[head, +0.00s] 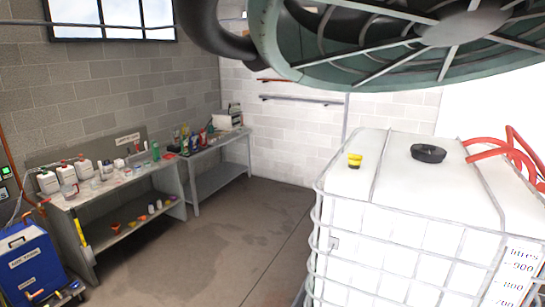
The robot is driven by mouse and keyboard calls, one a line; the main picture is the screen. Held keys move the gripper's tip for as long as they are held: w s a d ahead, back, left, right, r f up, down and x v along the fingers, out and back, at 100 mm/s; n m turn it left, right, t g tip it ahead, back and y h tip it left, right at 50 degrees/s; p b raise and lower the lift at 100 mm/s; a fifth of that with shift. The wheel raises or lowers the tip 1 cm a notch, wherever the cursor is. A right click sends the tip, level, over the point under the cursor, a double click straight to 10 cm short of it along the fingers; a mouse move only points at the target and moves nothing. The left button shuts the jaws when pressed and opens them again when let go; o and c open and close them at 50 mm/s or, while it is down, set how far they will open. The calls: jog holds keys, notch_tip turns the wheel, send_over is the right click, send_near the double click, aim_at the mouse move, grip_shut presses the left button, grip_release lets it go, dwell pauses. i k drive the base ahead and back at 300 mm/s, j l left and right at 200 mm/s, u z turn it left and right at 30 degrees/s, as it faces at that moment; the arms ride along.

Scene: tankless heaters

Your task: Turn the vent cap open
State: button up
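A small yellow cap (355,160) stands upright on top of the white tank (400,180) in the head view, near the tank's far left corner. A larger black round lid (428,153) sits to its right on the same top. I cannot tell for sure which of the two is the vent cap, or whether either is open or shut. My gripper is not in view, and nothing is seen touching the yellow cap or the black lid.
A metal cage (313,235) surrounds the tank. Red hoses (500,148) lie at its right. A large green fan-like housing (380,70) hangs above. Benches with bottles (75,204) line the left wall. A blue unit (28,262) stands front left. The middle floor (235,235) is clear.

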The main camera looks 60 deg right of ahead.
aim_at(353, 159)
jog(key=i+l+z, duration=0.85)
jog(key=i, duration=0.15)
jog(key=i+l+z, duration=0.1)
jog(key=i+z, duration=0.8)
jog(key=i, duration=0.2)
jog(key=i+j+z, duration=0.2)
jog(key=i+z, duration=0.25)
jog(key=i+j+z, duration=1.05)
jog(key=j+z, duration=0.25)
jog(key=j, duration=0.2)
